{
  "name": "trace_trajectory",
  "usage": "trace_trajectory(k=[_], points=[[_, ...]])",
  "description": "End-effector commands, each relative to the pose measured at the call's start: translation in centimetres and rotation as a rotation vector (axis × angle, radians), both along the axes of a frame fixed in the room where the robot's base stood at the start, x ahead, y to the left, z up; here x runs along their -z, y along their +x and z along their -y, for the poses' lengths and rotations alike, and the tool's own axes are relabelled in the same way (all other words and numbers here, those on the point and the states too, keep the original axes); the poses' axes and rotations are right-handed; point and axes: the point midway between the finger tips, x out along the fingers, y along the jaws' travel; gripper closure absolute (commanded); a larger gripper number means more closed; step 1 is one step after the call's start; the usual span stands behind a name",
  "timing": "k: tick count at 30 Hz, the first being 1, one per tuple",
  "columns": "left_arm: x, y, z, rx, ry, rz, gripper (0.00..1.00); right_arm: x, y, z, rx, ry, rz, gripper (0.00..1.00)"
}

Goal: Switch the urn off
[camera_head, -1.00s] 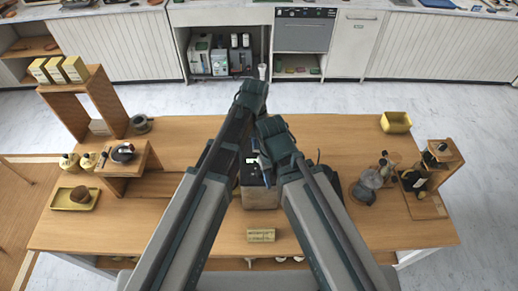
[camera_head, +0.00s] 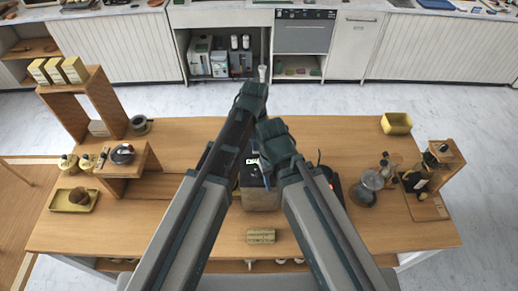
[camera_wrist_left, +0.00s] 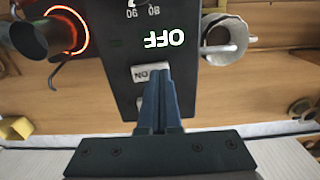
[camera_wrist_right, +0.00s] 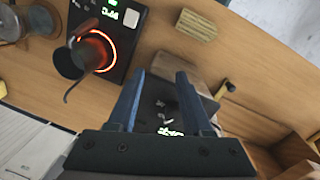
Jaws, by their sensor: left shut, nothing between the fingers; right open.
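The urn (camera_head: 262,200) is a box with a black top and a brown side, at the middle of the table, partly hidden by my arms. In the left wrist view its black control panel (camera_wrist_left: 122,62) carries a dial, a lit display (camera_wrist_left: 164,39) reading OFF, and a pale switch (camera_wrist_left: 150,73) marked ON. My left gripper (camera_wrist_left: 158,72) is shut and empty, its tips over the edge of that switch; I cannot tell whether they touch. My right gripper (camera_wrist_right: 160,75) is open and empty, with the urn's black top beyond its fingers.
A dark kettle (camera_wrist_right: 66,63) sits on a glowing red ring beside the urn. A metal pitcher (camera_wrist_left: 228,50) is on the urn's other side. A yellowish block (camera_head: 261,236) lies in front. A glass vessel (camera_head: 369,183) and a wooden stand (camera_head: 443,152) are at the right.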

Motion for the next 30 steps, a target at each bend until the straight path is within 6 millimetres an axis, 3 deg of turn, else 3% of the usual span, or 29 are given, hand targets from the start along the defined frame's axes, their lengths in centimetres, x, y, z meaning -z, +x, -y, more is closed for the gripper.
trace_trajectory(k=[24,30], points=[[-6.5,0.0,0.0,0.000,0.000,0.000,1.00,-6.5,-0.1,0.0,0.008,0.000,-0.002,0.50],[-6.8,0.0,0.0,0.000,0.000,0.000,1.00,-6.8,-0.1,0.0,0.013,0.001,-0.002,0.50]])
